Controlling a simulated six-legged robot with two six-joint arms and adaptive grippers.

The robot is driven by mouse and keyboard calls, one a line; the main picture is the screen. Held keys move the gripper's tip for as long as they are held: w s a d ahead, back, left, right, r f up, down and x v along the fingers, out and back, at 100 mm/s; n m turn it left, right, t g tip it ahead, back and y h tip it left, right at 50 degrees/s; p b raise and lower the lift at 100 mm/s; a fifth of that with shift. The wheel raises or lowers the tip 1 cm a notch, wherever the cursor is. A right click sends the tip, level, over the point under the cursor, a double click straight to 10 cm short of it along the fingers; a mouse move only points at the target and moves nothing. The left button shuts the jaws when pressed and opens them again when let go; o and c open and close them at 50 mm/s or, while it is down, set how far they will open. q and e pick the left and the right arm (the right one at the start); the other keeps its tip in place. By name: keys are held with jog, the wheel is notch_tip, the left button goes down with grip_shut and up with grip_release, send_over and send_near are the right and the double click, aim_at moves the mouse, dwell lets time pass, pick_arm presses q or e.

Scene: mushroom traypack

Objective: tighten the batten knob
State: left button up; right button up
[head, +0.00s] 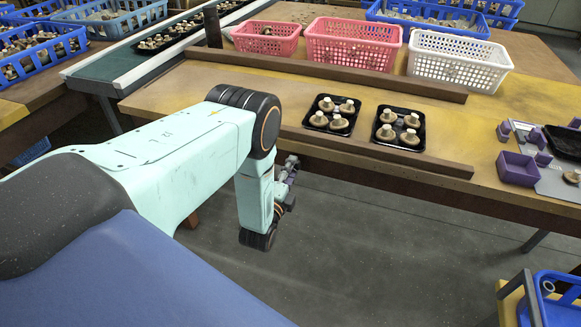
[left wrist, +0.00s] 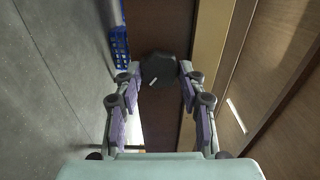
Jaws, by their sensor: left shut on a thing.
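The batten knob (left wrist: 158,68) is a dark, rounded knob with a small pale mark, seen in the left wrist view in front of a brown wooden face. My left gripper (left wrist: 159,80) is shut on it, with one fingertip at each side. In the head view my left gripper (head: 289,178) is at the front edge of the table, below the front wooden batten (head: 400,158). The knob is hidden there behind my arm and gripper. My right gripper is not in view.
Two black trays (head: 375,142) of mushrooms stand behind the front batten, with a rear batten (head: 330,72) beyond. Pink and white baskets (head: 460,60) line the back. A purple box (head: 518,170) is at the right.

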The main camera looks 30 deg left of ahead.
pick_arm(q)
jog(key=shift+w+a+r+m+p, duration=0.1)
jog(key=shift+m+p, duration=0.75)
jog(key=shift+m, duration=3.05)
jog(key=shift+a+m+p, duration=0.1)
jog(key=shift+m+p, duration=0.7)
jog(key=shift+m, duration=3.1)
jog(key=o, duration=1.1)
jog(key=shift+d, duration=0.1)
jog(key=shift+o, duration=0.2)
jog(key=v, duration=1.2)
